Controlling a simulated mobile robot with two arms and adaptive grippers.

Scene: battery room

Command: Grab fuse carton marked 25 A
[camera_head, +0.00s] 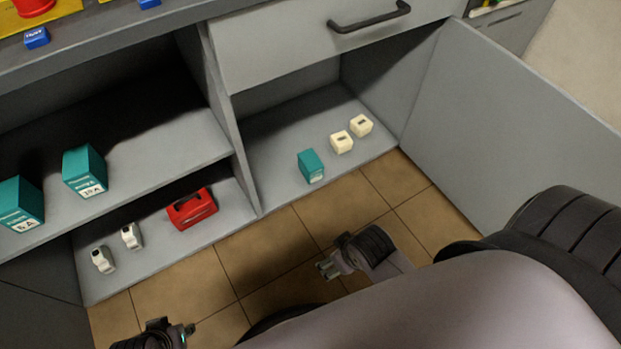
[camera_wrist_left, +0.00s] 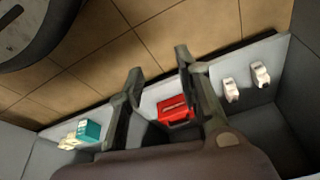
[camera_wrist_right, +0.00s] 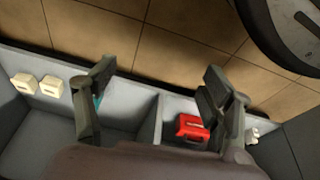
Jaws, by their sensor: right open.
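Three teal cartons show in the head view. The left carton (camera_head: 18,200) and middle carton (camera_head: 84,166) stand on the upper left shelf; their pale labels end in "A", but I cannot read the numbers surely. The small carton (camera_head: 310,165) stands on the right compartment's floor, its label unreadable; it also shows in the left wrist view (camera_wrist_left: 89,130), and is mostly hidden behind a finger in the right wrist view. My right gripper (camera_head: 325,268) is open and empty, in front of the right compartment. My left gripper (camera_head: 188,329) is open and empty, low in front of the left compartment.
A red case (camera_head: 192,208) and two white items (camera_head: 103,259) (camera_head: 132,236) sit on the lower left shelf. Two cream blocks (camera_head: 342,142) (camera_head: 361,125) stand right of the small carton. A divider (camera_head: 232,140) separates the compartments. An open door (camera_head: 500,130) bounds the right side.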

